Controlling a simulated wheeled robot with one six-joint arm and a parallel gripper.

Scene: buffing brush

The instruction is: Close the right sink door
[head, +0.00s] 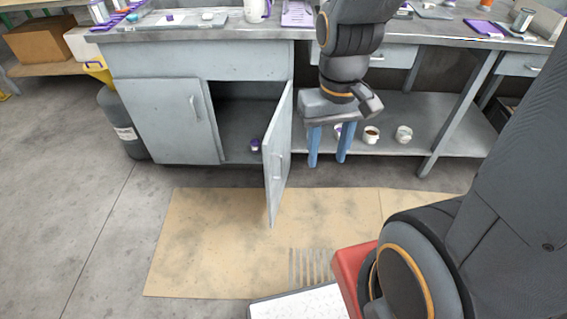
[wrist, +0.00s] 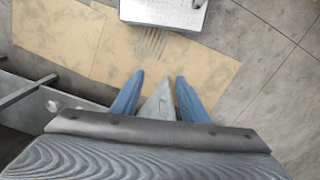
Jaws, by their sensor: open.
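The right sink door (head: 276,160) is a grey panel with a bar handle, standing wide open and swung out from the cabinet in the head view. My gripper (head: 328,160) is pointing down with two blue fingers, just right of the door in that view. The fingers are apart. In the wrist view, a grey wedge that looks like the door (wrist: 158,104) shows between the fingertips (wrist: 153,82). I cannot tell whether the fingers touch it. The left sink door (head: 172,121) looks slightly ajar.
A small purple-topped container (head: 255,145) sits inside the open cabinet. Cups (head: 371,134) stand on the low shelf to the right. A tan floor mat (head: 215,240) lies in front. A dark bin (head: 120,125) is at the left.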

